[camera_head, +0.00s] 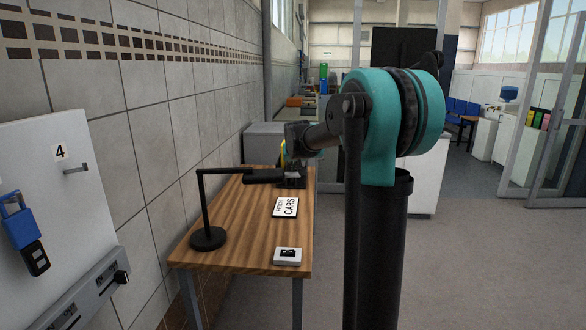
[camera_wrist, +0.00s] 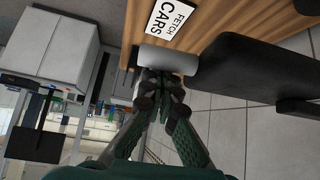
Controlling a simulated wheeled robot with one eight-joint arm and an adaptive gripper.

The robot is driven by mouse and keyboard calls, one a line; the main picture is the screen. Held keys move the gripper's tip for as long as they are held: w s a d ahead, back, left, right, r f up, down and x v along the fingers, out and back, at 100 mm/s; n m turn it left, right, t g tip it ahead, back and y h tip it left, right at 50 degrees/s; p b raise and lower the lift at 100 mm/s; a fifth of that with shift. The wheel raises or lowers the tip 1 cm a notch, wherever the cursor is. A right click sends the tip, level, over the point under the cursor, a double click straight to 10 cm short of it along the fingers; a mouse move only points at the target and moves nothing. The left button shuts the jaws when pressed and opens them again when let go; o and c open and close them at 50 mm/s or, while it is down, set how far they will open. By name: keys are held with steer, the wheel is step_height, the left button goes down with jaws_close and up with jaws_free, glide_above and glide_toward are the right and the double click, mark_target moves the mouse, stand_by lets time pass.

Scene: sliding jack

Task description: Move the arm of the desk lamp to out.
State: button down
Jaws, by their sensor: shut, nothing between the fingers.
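The black desk lamp (camera_head: 205,205) stands on the wooden table, with a round base, an upright post and a level arm reaching right to a dark head (camera_head: 263,175). In the wrist view the lamp head (camera_wrist: 240,66) is large and dark, with a light grey rounded piece (camera_wrist: 168,60) at its end. My gripper (camera_wrist: 163,84) is shut and empty, its fingertips right beside that grey piece; I cannot tell whether they touch. In the head view my gripper (camera_head: 290,178) is at the lamp head's right end, partly hard to make out against the dark parts.
The wooden table (camera_head: 235,240) stands along the tiled wall. A sign reading "FETCH CARS" (camera_head: 285,207) and a small white box with a black top (camera_head: 288,256) lie on it. A white panel with a blue padlock (camera_head: 18,220) is at left. Floor at right is clear.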

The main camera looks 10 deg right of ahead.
steer(key=shift+s, duration=0.1)
steer(key=s, duration=0.4)
steer(key=s+a, duration=0.1)
steer(key=s, duration=0.1)
steer(key=shift+s+f, duration=0.15)
steer(key=shift+s, duration=0.25)
steer(key=shift+a, duration=0.1)
steer(key=w+d+r, duration=0.1)
steer(key=w+r, duration=0.1)
steer(key=w, duration=0.2)
steer(key=a+v, duration=0.1)
steer(key=v, duration=0.8)
steer(key=s+d+f+g, duration=0.1)
steer(key=s+f+g, duration=0.1)
steer(key=s+f, duration=1.4)
steer(key=s+d+f+n+g, duration=0.1)
steer(key=s+d+f+g, duration=0.1)
steer(key=s+f, duration=1.4)
steer(key=shift+s+d+f+g+y, duration=0.2)
steer(key=shift+s+f+g+y, duration=0.1)
steer(key=shift+s+y, duration=0.15)
